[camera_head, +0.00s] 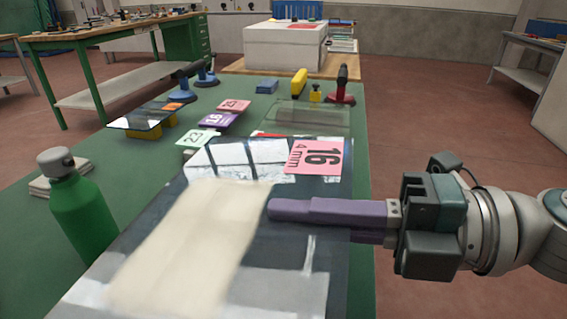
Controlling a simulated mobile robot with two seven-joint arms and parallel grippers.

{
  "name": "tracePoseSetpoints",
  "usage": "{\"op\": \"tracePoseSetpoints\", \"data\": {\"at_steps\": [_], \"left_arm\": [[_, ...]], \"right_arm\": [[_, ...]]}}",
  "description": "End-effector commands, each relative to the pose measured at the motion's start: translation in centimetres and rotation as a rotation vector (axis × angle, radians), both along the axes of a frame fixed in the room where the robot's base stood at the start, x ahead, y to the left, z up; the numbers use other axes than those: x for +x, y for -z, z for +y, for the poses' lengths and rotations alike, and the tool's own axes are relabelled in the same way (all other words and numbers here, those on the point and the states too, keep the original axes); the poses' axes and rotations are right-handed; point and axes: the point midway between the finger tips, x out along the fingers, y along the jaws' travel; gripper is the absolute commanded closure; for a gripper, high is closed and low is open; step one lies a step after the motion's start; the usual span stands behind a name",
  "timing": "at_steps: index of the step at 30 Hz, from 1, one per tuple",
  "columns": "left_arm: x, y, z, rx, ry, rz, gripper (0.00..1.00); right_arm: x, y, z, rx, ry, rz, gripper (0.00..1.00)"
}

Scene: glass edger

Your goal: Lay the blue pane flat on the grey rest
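A large dark blue-grey pane (310,272) fills the near middle of the view, mirroring bright windows. It carries a pink label (316,157) reading 16, 4 mm. A blurred cream patch covers its left part; I cannot tell if it is cloth or reflection. My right gripper (318,213) comes in from the right. One long purple finger lies over the pane's right edge, the other passes under it and is mostly hidden; the fingers look closed on the edge. I cannot make out what supports the pane, nor identify the grey rest for certain. My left gripper is out of view.
A green bottle (82,208) stands at the left of the green table (130,172). Behind are a small pane (145,117) on yellow supports, a clear pane (308,115), number cards, and red (341,88) and blue-based handled tools. A pale block (284,46) stands beyond.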

Motion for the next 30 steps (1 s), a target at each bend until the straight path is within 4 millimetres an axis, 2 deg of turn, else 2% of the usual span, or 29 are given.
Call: {"op": "tracePoseSetpoints", "data": {"at_steps": [11,30], "left_arm": [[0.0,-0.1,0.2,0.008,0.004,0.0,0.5],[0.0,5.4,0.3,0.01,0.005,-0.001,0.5]], "right_arm": [[0.0,-0.2,-0.1,0.005,-0.003,-0.002,1.0],[0.0,5.9,-0.1,0.005,-0.001,-0.003,1.0]]}}
